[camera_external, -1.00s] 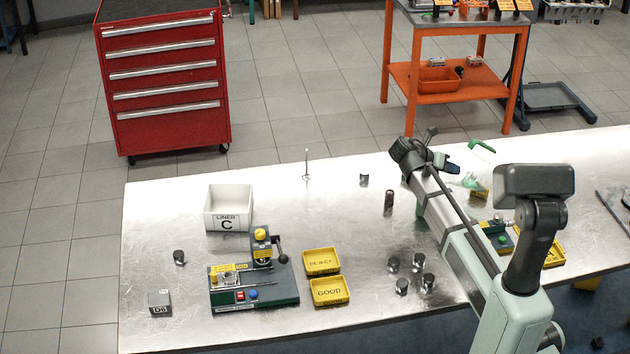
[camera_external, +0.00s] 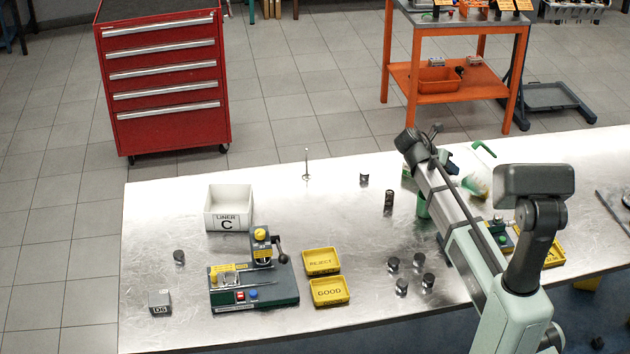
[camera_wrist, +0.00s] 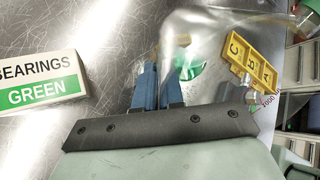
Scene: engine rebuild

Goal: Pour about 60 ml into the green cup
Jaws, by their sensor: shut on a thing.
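My gripper (camera_wrist: 160,88) shows two blue fingers in the wrist view, shut on a clear jug. The jug (camera_wrist: 215,28) is see-through, with a volume mark at its right side. In the external view the jug (camera_external: 476,186) appears tilted above the right part of the bench, with a green handle-like part at its top. A green cup (camera_external: 422,206) shows partly beside my arm, which hides some of it. A curved green part shows behind the fingers in the wrist view; I cannot tell whether it is handle or cup. The liquid level is unclear.
A white box labelled BEARINGS GREEN (camera_wrist: 38,82) lies left of my gripper. A yellow lettered holder (camera_wrist: 250,60) is at the right. Several dark cylinders (camera_external: 402,287) stand on the bench (camera_external: 340,225). Yellow trays (camera_external: 329,291) and a white bin (camera_external: 228,209) are farther left.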

